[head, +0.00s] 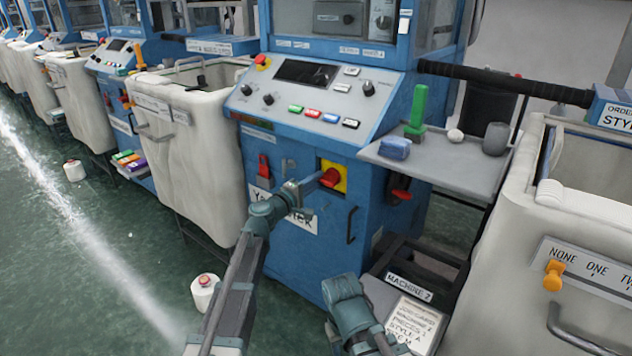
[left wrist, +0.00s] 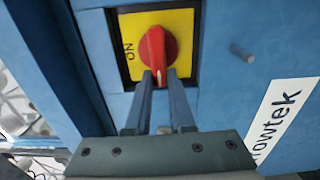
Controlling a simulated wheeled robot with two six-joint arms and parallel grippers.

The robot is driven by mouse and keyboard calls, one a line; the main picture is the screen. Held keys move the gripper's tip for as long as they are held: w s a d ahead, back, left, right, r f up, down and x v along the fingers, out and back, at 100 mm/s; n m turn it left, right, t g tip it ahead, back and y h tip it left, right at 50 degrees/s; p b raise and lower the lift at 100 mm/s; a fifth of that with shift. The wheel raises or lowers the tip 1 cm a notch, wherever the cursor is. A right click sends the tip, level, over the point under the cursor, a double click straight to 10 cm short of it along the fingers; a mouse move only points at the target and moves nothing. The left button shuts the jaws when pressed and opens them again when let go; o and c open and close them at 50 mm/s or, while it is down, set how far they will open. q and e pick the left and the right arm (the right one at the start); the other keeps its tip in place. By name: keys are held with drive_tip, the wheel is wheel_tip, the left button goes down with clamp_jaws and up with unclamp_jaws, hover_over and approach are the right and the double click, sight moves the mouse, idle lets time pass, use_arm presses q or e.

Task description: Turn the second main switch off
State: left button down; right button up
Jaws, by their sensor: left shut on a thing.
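The main switch is a red rotary knob (head: 330,177) on a yellow plate (head: 341,170), on the blue front of the machine with the "MACHINE 2" label (head: 408,287). My left gripper (head: 318,182) reaches it from the left, its fingers at the knob. In the left wrist view the red knob (left wrist: 157,50) stands upright in the picture, its lower end between the fingertips (left wrist: 160,80). The gripper is shut on it. The word "ON" (left wrist: 129,52) shows on the plate left of the knob; no other marking is readable. My right arm shows low in the head view, its fingers unseen.
A grey side shelf (head: 455,165) holds a green piece (head: 417,105), a blue block (head: 395,148) and a grey cup (head: 496,138). Another red handle (head: 401,190) sits on the machine's side. Pale bins stand on both sides. A white cone (head: 205,290) stands on the green floor.

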use_arm(q)
drive_tip(key=c, duration=0.8)
unclamp_jaws()
drive_tip(key=v, duration=1.3)
drive_tip(key=shift+s+a, duration=0.3)
